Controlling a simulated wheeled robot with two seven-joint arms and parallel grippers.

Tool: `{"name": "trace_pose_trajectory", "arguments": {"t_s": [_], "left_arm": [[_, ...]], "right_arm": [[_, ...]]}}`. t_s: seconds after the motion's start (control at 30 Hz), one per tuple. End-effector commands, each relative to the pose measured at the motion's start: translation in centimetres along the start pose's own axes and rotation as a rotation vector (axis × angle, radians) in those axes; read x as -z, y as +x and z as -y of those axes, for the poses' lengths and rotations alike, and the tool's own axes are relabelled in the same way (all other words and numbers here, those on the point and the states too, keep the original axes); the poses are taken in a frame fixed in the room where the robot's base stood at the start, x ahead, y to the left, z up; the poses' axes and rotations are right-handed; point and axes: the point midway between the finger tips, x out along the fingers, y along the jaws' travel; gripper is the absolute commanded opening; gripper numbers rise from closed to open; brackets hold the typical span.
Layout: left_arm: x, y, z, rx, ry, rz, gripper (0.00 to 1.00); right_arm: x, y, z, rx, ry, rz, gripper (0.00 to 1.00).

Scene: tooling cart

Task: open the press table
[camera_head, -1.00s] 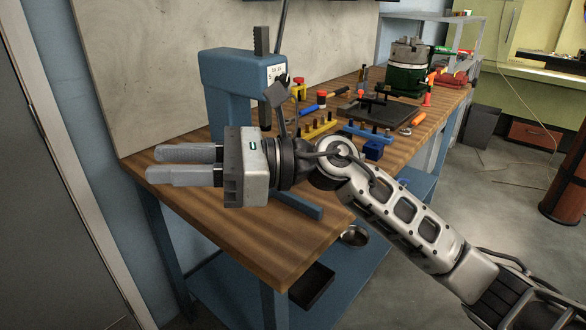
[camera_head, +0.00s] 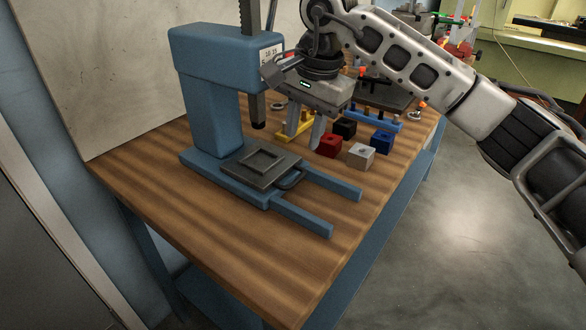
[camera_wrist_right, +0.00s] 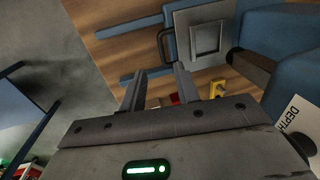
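The blue arbor press (camera_head: 210,95) stands on the bench. Its press table (camera_head: 262,164) is a grey plate with a raised square frame, sitting at the press base below the ram. A dark loop handle (camera_head: 290,180) is on the plate's right side, above the two blue rails that stick out. My right gripper (camera_head: 304,145) points down, open and empty, above and behind the handle. In the right wrist view the handle (camera_wrist_right: 163,45) shows just beyond the open fingertips (camera_wrist_right: 160,72); no contact shows. The plate (camera_wrist_right: 207,38) also shows there. My left gripper is out of view.
Red (camera_head: 328,145), black (camera_head: 344,128), white (camera_head: 361,155) and blue (camera_head: 381,141) blocks stand close to the right gripper's fingers. A yellow rack (camera_head: 294,130) is behind them. The wooden bench (camera_head: 245,235) is clear in front of the rails.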

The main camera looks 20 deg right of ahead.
Motion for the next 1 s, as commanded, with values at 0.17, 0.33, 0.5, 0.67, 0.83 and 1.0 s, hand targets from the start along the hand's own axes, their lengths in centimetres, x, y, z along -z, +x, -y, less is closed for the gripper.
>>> {"name": "trace_pose_trajectory", "arguments": {"t_s": [0.17,0.33,0.5,0.67,0.83,1.0], "left_arm": [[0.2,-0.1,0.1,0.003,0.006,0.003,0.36],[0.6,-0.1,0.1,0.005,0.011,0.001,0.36],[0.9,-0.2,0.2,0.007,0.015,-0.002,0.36],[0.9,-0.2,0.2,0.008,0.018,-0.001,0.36],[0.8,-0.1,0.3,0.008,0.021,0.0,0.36],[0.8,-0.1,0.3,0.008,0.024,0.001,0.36]], "right_arm": [[-0.1,4.1,-0.1,-0.004,-0.001,0.004,0.32],[-0.1,7.5,0.0,-0.003,0.001,0.004,0.32],[-0.1,9.8,0.0,0.0,-0.001,0.004,0.32],[-0.1,10.8,0.1,0.001,0.0,0.002,0.32],[-0.1,10.9,0.1,0.002,-0.001,0.002,0.32],[-0.1,10.9,0.1,0.002,-0.001,0.002,0.18]]}}
